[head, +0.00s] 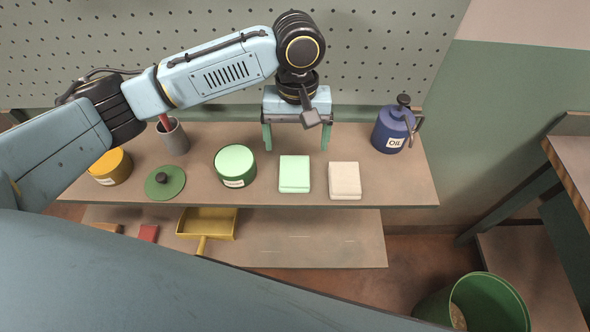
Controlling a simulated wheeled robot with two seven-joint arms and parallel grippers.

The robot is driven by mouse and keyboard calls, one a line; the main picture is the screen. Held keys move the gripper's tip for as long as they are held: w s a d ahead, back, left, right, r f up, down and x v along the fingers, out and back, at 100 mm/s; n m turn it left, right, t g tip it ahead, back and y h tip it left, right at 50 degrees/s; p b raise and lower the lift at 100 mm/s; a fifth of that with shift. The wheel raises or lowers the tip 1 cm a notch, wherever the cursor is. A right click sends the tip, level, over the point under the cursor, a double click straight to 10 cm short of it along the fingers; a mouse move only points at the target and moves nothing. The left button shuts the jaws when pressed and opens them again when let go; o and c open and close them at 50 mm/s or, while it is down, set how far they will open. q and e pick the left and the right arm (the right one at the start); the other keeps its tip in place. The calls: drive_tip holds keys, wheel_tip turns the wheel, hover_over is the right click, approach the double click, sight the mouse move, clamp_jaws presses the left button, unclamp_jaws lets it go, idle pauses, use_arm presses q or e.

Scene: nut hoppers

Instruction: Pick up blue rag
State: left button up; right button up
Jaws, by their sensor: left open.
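My left gripper (296,146) points down over the back of the shelf top, its two green fingers spread wide with nothing between them. A folded mint-green cloth (294,174) lies on the shelf just in front of the gripper, apart from it. A folded beige cloth (344,180) lies to the right of the mint one, with a narrow gap between them. I see no cloth that is plainly blue. My right gripper is not in view.
The shelf top (400,185) also holds an open green tin (235,167), a green lid (165,183), a yellow tin (110,167), a grey cup (173,138) and a blue oil can (391,131). A yellow dustpan (207,224) lies on the lower shelf. A green bin (490,305) stands lower right.

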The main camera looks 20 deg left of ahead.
sight(294, 169)
use_arm(q)
drive_tip(key=f, duration=0.8)
drive_tip(key=shift+s+a+f+b, duration=0.1)
drive_tip(key=shift+s+f+b, duration=0.2)
drive_tip(key=shift+s, duration=0.05)
drive_tip(key=c, duration=1.1)
